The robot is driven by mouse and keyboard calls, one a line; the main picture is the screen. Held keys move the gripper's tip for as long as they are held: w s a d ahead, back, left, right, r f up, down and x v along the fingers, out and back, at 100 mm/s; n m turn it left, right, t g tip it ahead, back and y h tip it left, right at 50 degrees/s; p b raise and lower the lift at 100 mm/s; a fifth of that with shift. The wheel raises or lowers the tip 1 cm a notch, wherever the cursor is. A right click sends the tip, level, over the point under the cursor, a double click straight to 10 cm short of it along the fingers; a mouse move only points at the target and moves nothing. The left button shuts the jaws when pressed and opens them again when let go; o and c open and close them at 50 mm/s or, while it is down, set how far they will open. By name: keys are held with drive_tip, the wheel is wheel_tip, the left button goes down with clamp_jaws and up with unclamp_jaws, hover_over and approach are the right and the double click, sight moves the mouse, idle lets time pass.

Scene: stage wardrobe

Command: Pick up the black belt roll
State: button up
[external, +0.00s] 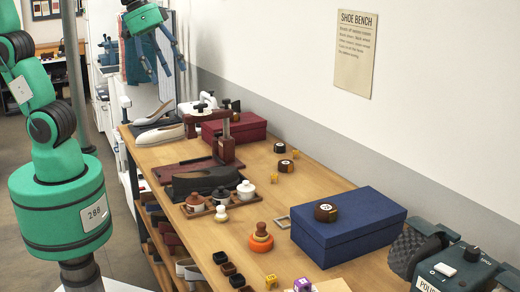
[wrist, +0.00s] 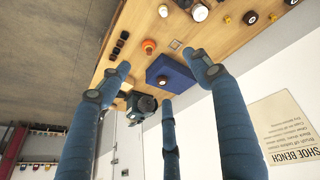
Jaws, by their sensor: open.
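Several dark rolls are in the external view, and I cannot tell for sure which is the black belt roll. One dark brown-black roll (external: 325,212) lies on the lid of the blue box (external: 345,232). Two smaller-looking dark rolls, one farther back (external: 279,147) and one nearer (external: 285,166), lie on the bench by the wall. In the wrist view, the roll on the box (wrist: 162,79) shows between the fingers, far below. My gripper (external: 168,66) is open and empty, high above the bench's far end, well away from all the rolls.
The wooden bench (external: 240,178) also holds a dark red box (external: 238,127), pale shoes (external: 160,134), a dark shoe on a stand (external: 207,179), jars (external: 221,196), an orange stacked piece (external: 261,238) and a polishing machine (external: 450,268). The wall runs along the bench's back.

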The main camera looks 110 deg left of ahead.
drive_tip(key=w+a+n+g+p, duration=0.1)
drive_tip(key=w+a+n+p, duration=0.1)
drive_tip(key=w+a+n, duration=0.9)
drive_tip(key=w+a+f+n+p, duration=0.1)
drive_tip(key=w+a+f+n, duration=0.3)
drive_tip(key=a, duration=0.7)
drive_tip(key=w+a+f+m, duration=0.1)
drive_tip(key=w+a+f, duration=0.3)
drive_tip(key=a, duration=0.7)
drive_tip(key=s+a+f+n+p, duration=0.1)
drive_tip(key=a+f+n, duration=0.3)
drive_tip(key=a+f, duration=0.4)
drive_tip(key=s+a+f+n+g+p, duration=0.1)
drive_tip(key=a+f+n, duration=0.4)
drive_tip(key=a, duration=1)
drive_tip(key=s+a+f+n+p, duration=0.1)
drive_tip(key=s+a+f+n, duration=0.2)
drive_tip(key=a+f, duration=0.8)
drive_tip(key=shift+a+f+n+g+h, duration=0.2)
drive_tip(key=shift+a+n+g+h, duration=0.2)
drive_tip(key=shift+n, duration=0.4)
drive_tip(key=shift+d, duration=0.1)
hover_over(279, 145)
drive_tip(key=s, duration=0.1)
drive_tip(key=f, duration=0.8)
drive_tip(key=shift+a+f, duration=0.1)
drive_tip(key=shift+a, duration=0.2)
drive_tip(key=shift+f, duration=0.15)
